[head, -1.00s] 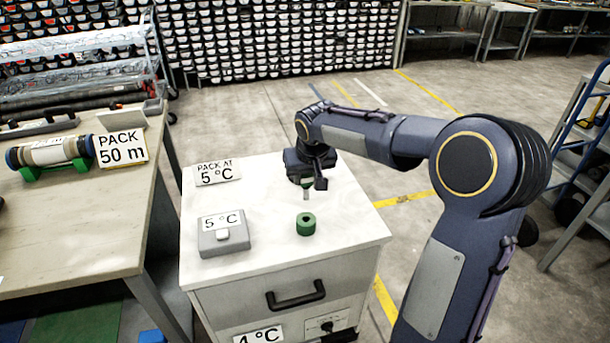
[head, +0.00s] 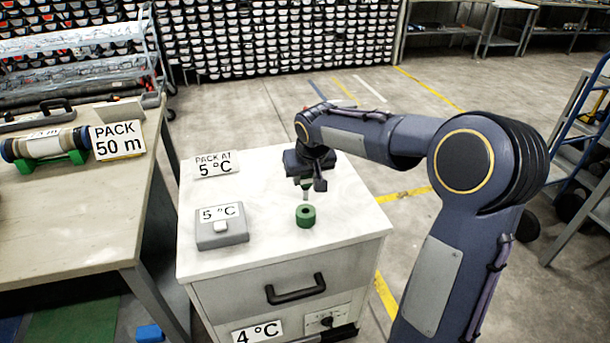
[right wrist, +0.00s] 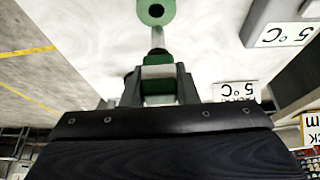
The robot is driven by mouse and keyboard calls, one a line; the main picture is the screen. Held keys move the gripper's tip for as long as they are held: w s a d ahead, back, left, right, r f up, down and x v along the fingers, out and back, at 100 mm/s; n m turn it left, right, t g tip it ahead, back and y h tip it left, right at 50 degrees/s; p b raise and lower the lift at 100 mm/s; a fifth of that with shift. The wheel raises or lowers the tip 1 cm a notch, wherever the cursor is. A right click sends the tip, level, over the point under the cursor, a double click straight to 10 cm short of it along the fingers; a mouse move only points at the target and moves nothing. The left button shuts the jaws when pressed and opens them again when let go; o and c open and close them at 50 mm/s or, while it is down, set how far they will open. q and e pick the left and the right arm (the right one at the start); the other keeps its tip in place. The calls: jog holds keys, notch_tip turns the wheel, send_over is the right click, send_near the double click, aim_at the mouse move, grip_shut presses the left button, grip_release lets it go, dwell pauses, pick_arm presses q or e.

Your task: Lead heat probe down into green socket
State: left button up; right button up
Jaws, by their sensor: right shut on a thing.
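The heat probe (head: 306,194), with a green body and a thin grey tip, hangs upright from my right gripper (head: 308,183). In the right wrist view, the two dark fingers of my right gripper (right wrist: 158,88) are shut on the probe (right wrist: 157,60). The green socket (head: 306,218) is a short round block with a hole in its top, standing on the white cabinet top. It also shows in the right wrist view (right wrist: 144,14), just beyond the probe tip. The tip is close above the socket, apparently outside the hole. My left gripper is not in view.
A grey box (head: 222,236) marked 5 °C stands left of the socket. A "PACK AT 5 °C" sign (head: 217,166) stands behind it. The cabinet top (head: 270,255) is bare around the socket. A workbench (head: 70,220) with a core holder is at left.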

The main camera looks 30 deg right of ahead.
aim_at(305, 194)
jog(key=shift+f+b, duration=2.1)
jog(key=shift+f, duration=0.7)
jog(key=o, duration=1.1)
jog(key=shift+c, duration=0.2)
jog(key=p+v, duration=0.1)
jog(key=v, duration=0.6)
jog(key=shift+s+r, duration=0.2)
jog(key=shift+r, duration=0.1)
